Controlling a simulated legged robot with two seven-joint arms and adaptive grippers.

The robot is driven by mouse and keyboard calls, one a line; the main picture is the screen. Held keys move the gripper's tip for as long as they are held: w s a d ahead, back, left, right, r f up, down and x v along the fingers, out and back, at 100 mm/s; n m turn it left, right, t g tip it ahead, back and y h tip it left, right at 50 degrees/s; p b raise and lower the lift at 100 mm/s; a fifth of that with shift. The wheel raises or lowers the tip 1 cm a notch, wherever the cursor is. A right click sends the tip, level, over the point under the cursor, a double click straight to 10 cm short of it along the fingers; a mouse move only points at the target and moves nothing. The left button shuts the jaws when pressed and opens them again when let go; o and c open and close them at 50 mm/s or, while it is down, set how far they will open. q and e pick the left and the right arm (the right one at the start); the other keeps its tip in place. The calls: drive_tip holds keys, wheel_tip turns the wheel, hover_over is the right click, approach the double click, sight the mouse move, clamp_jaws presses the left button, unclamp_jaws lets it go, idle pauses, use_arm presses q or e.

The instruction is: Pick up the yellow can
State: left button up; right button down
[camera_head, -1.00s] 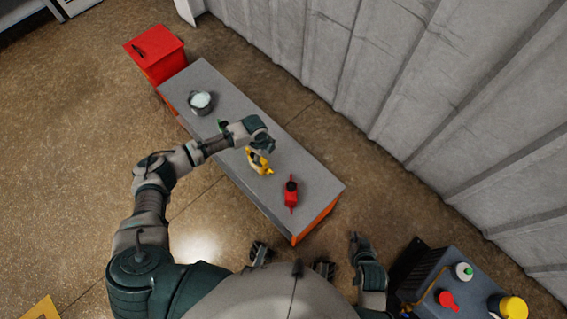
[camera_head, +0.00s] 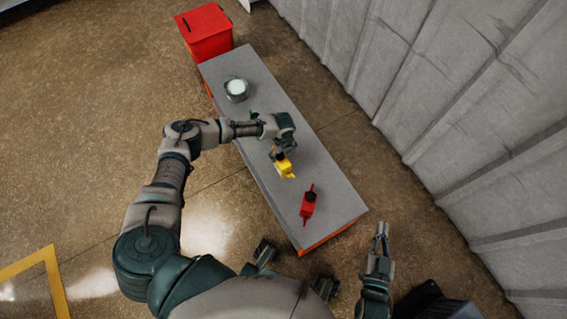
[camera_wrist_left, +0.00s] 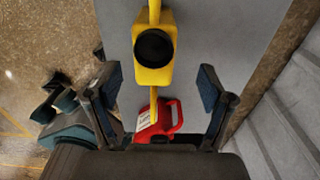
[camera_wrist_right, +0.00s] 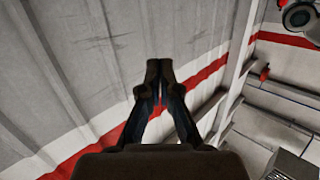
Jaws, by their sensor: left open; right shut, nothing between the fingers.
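The yellow can (camera_head: 285,169) stands on the grey table, just below my left gripper (camera_head: 280,152) in the head view. The left wrist view shows the yellow can (camera_wrist_left: 151,77) with its black cap facing the camera. My left gripper (camera_wrist_left: 160,74) is open there, one finger on each side of the space below the cap. The can's main body lies mostly ahead of the fingertips, and no contact is visible. My right gripper (camera_head: 381,236) is away to the right of the table; its wrist view shows the fingers (camera_wrist_right: 159,68) shut and empty.
The grey table (camera_head: 262,183) also holds a red can (camera_head: 308,204), a round metal pot (camera_head: 236,90) and a small green thing partly hidden by my left arm. A red box (camera_head: 206,42) stands at the table's far end. A grey corrugated wall (camera_head: 440,110) runs along the right.

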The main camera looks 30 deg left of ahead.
sight(282, 159)
use_arm(q)
drive_tip(key=f, duration=0.2)
drive_tip(key=s+f+b, duration=0.1)
drive_tip(key=f, duration=0.1)
drive_tip(key=shift+a+f+b, duration=0.1)
drive_tip(key=shift+f+b, duration=0.1)
drive_tip(key=shift+b, duration=0.1)
drive_tip(key=shift+w+f, duration=0.1)
drive_tip(key=shift+f, duration=0.4)
drive_tip(key=c, duration=1.3)
use_arm(e)
drive_tip(key=r+t, duration=0.2)
drive_tip(key=r, duration=0.1)
drive_tip(key=r+t+y, duration=0.1)
drive_tip(key=shift+w+a+r, duration=0.2)
drive_tip(key=shift+a, duration=0.05)
